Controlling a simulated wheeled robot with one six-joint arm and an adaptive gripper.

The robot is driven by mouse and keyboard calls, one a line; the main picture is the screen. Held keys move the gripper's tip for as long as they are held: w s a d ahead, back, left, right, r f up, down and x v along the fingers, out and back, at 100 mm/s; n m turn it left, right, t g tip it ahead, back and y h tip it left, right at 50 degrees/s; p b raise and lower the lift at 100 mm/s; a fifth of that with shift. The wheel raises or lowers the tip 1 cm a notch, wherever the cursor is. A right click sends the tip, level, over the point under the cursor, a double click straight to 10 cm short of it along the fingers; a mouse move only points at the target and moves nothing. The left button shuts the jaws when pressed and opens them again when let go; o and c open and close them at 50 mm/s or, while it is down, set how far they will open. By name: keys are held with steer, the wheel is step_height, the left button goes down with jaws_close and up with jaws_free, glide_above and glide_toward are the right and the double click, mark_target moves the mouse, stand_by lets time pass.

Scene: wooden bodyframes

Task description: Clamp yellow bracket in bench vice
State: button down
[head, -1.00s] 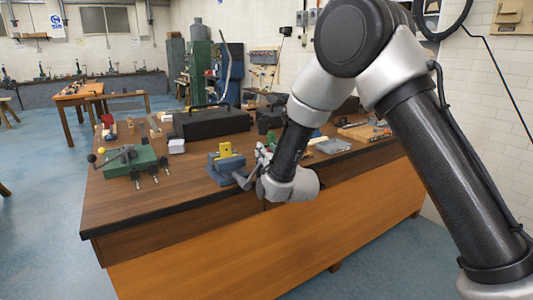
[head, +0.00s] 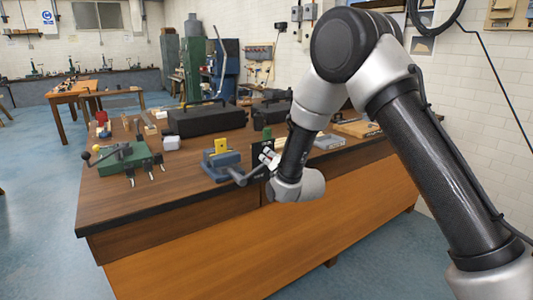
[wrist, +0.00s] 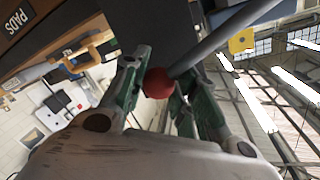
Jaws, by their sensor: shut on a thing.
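The yellow bracket (head: 221,145) stands upright in the top of the blue-grey bench vice (head: 221,163), between its jaws. In the wrist view the bracket (wrist: 242,40) shows at the upper right. I cannot tell how tightly the jaws press on it. The vice handle (wrist: 212,40) is a grey rod with a red ball end (wrist: 158,83). My gripper (wrist: 160,78) is shut on this ball end, one green-sided finger on each side. In the head view my gripper (head: 268,158) is small and partly hidden beside the vice.
A green fixture (head: 125,157) with lever knobs stands left of the vice, with a small white box (head: 172,142) between. A black case (head: 205,119) lies behind. The bench front (head: 150,203) is bare.

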steer(key=f+m, duration=0.1)
steer(key=f, duration=0.1)
steer(key=f+m+g, duration=0.1)
steer(key=f+m, duration=0.1)
steer(key=d+f+m, duration=0.1)
steer(key=f, duration=0.1)
steer(key=shift+w+f+m, duration=0.25)
steer(key=shift+f+m, duration=0.05)
steer(key=shift+f, duration=0.05)
steer(key=f+m, duration=0.1)
steer(key=f+m+g, duration=0.1)
steer(key=shift+s+a+f+y, duration=0.15)
steer(key=shift+a+f+y, duration=0.05)
steer(key=shift+f+y, duration=0.2)
steer(key=shift+s+a+f+m, duration=0.1)
steer(key=shift+a+f+m, duration=0.1)
steer(key=shift+f+m, duration=0.25)
steer(key=c, duration=1.1)
jaws_free()
steer(key=shift+r, duration=0.1)
steer(key=shift+s, duration=0.1)
